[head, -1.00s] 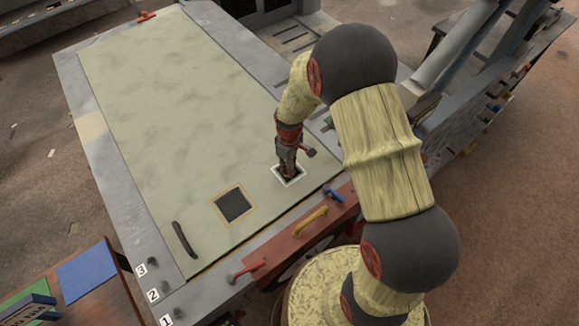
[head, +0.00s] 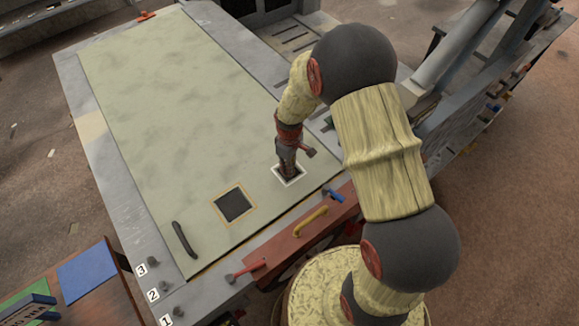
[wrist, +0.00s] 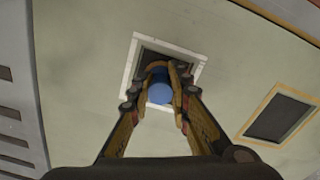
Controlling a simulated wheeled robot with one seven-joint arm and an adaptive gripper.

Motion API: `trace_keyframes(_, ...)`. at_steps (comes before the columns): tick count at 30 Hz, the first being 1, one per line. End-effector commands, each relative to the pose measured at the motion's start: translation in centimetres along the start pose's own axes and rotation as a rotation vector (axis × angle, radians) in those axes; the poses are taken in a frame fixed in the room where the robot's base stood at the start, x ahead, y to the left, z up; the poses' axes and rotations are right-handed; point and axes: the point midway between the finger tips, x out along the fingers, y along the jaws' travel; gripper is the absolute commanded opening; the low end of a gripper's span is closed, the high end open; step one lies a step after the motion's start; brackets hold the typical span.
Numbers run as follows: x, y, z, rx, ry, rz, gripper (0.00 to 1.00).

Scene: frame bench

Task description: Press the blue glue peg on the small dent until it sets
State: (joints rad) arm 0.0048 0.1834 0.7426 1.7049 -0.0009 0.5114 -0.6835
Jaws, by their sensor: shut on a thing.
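My gripper (wrist: 160,92) is shut on the blue glue peg (wrist: 159,90), which shows between the fingertips in the wrist view. The peg is over a dark square with a white border (wrist: 196,58) on the pale green panel. In the head view my gripper (head: 288,176) points down at that white-bordered square (head: 279,180). The peg's lower end is hidden, so I cannot tell whether it touches the surface. I cannot make out a dent inside the dark square.
A second dark square with a tan border (head: 234,205) lies to the left on the panel (head: 180,110). A black handle (head: 185,240) is near the panel's front left corner. A red-brown ledge (head: 295,245) along the front edge holds a yellow-handled tool (head: 311,221), a red one and a blue one (head: 333,195).

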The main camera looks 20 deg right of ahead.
Motion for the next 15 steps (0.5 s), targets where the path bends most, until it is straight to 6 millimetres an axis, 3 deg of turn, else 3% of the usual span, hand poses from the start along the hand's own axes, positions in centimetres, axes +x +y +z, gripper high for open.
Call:
trace_keyframes(11,-0.04,0.03,-0.04,0.000,0.001,0.001,0.01)
trace_keyframes(12,-0.04,0.03,-0.04,0.000,0.001,0.001,0.19)
trace_keyframes(15,-0.04,0.03,-0.04,0.000,0.001,0.001,0.25)
